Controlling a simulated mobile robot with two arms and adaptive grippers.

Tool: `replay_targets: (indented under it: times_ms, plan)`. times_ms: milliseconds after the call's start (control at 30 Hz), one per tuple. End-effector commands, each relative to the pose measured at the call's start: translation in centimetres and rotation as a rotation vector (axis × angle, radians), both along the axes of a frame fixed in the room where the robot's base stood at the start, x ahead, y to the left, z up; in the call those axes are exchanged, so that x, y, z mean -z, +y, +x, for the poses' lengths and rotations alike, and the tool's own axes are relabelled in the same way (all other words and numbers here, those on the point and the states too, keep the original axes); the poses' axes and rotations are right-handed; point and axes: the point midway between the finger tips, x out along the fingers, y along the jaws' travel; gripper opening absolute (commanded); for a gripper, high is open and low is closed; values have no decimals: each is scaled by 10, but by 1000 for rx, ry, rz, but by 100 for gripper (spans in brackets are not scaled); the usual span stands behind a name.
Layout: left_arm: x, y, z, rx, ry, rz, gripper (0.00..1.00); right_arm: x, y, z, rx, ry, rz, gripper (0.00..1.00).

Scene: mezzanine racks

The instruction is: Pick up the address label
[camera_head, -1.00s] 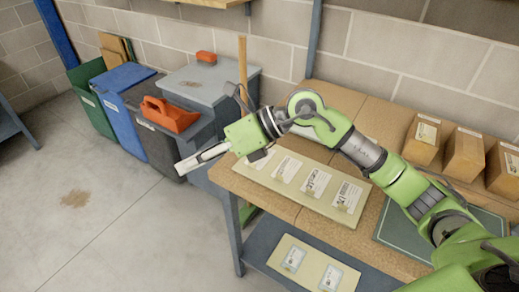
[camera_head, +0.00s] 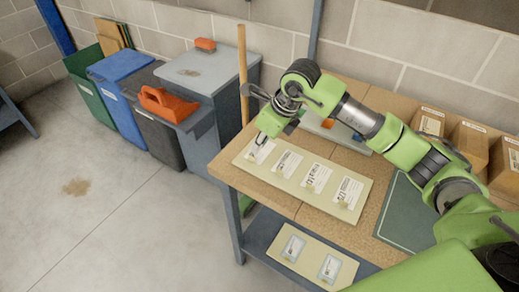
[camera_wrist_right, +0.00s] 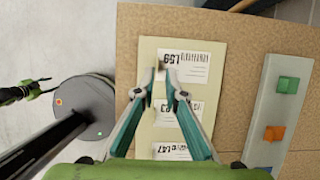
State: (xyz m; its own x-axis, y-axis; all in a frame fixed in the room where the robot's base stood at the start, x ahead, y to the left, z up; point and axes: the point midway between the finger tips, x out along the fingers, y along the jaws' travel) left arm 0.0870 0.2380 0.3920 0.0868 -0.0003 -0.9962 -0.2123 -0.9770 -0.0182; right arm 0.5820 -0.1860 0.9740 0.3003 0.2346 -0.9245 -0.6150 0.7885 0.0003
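Several address labels lie in a row on a pale board on the workbench, printed with black barcodes and text. In the head view the leftmost label (camera_head: 260,150) is under my right gripper (camera_head: 261,139). The same label, marked L59, shows in the right wrist view (camera_wrist_right: 190,66), and the pale board (camera_wrist_right: 149,135) runs beneath it. The fingers of my right gripper (camera_wrist_right: 160,75) are close together at that label's left edge, around a thin tan tab. Whether they press on it is not clear. My left gripper is not clearly visible.
A grey tray (camera_wrist_right: 263,148) with a green block (camera_wrist_right: 288,85) and an orange block (camera_wrist_right: 274,133) lies beside the board. Cartons (camera_head: 467,148) and a dark green mat (camera_head: 402,215) are at the right. Bins (camera_head: 122,98) stand left. A lower shelf holds a panel (camera_head: 312,263).

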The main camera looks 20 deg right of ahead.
Motion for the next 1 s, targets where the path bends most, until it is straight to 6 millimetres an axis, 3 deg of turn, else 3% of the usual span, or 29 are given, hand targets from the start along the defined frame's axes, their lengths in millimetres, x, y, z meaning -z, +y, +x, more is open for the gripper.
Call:
replay_targets:
  times_ms: [267,433,667,767,1000]
  plan:
    - [-22,0,0,0,-1,0,40,29,10,5,1,5,1,11]
    - [-24,-1,1,0,-2,0,40,47,14,11,1,1,1,11]
    - [-23,-2,2,1,-4,-2,40,50,14,12,-1,-1,0,11]
    - [-23,-3,2,1,-3,-3,40,50,14,12,-1,-1,0,0]
    - [-23,-4,3,1,-4,-5,40,50,14,12,0,-1,1,0]
